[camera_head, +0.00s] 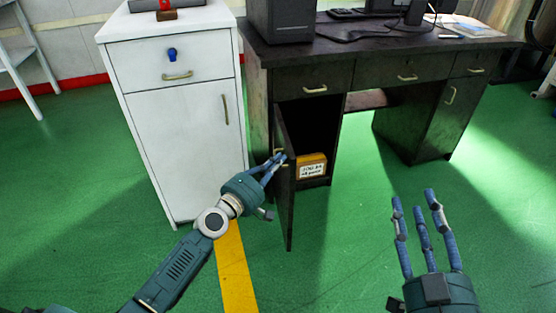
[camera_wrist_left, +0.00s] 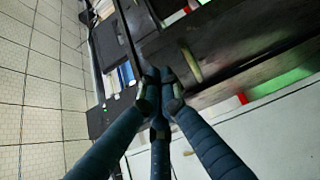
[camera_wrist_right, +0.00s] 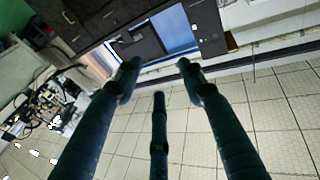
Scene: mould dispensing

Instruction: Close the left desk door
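The black desk (camera_head: 390,50) stands at the back, and its left door (camera_head: 291,205) is open, swung out toward me and seen almost edge-on. My left gripper (camera_head: 281,157) is at the left side of the door, near its upper part, beside a small brass handle. Its fingertips are close together in the left wrist view (camera_wrist_left: 158,76). A brass handle (camera_wrist_left: 189,62) on a dark panel shows just right of the tips there. I cannot tell whether anything is between them. My right gripper (camera_head: 416,200) is open and empty, above the floor to the right.
An orange box (camera_head: 311,166) with a white label sits inside the open compartment. A white cabinet (camera_head: 175,110) with a blue key stands close to the left of the door. Green floor (camera_head: 345,225) is clear in front of the desk.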

